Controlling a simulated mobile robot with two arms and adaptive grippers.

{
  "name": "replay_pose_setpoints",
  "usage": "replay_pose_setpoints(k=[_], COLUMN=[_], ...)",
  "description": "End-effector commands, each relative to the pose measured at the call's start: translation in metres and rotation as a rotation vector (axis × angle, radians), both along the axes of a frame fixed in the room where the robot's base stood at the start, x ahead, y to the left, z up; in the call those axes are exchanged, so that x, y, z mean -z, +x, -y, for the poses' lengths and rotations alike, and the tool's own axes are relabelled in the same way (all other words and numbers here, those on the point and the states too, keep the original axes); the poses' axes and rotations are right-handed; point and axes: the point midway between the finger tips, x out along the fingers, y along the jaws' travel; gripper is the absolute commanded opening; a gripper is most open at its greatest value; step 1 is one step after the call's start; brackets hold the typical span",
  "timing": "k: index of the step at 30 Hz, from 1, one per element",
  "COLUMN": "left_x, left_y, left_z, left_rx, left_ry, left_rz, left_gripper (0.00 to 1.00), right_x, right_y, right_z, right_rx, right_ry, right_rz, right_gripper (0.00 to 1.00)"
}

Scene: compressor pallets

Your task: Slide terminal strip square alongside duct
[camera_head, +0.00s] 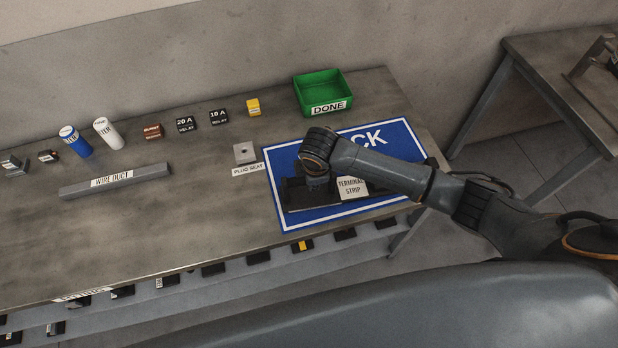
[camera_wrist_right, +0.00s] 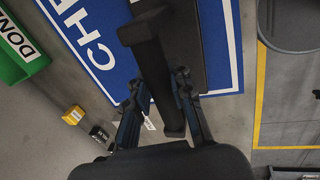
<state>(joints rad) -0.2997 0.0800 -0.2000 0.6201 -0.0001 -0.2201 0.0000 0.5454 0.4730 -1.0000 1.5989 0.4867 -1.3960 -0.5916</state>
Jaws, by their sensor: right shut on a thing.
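The terminal strip (camera_head: 300,203) is a long dark bar with a raised part and a white label. It lies over the blue check mat (camera_head: 290,222), partly hidden by my right arm. My right gripper (camera_head: 317,184) points down and is shut on its raised part. In the right wrist view the dark raised bar (camera_wrist_right: 160,85) of the strip sits between the two fingers (camera_wrist_right: 158,92). The wire duct (camera_head: 150,174), a long grey bar, lies on the table well to the left, apart from the strip. My left gripper is not in view.
A green DONE bin (camera_head: 323,91) stands behind the mat. A plug seat block (camera_head: 244,152) is left of the mat. Relays, a yellow block (camera_head: 253,106) and two cylinders line the back. The table in front of the duct is clear.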

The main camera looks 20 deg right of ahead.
Motion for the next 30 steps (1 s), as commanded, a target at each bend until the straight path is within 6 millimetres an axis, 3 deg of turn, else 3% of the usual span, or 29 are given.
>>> replay_pose_setpoints(k=[5,30], left_x=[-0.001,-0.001], left_y=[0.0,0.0], left_z=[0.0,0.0], left_rx=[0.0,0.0], left_ry=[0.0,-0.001], left_rz=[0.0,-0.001], left_gripper=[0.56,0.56], right_x=[0.0,0.001], right_y=[0.0,0.008], right_z=[-0.006,-0.091], right_rx=[-0.001,-0.002], right_ry=[0.002,0.003], right_rz=[0.0,0.0], right_gripper=[0.0,0.0])
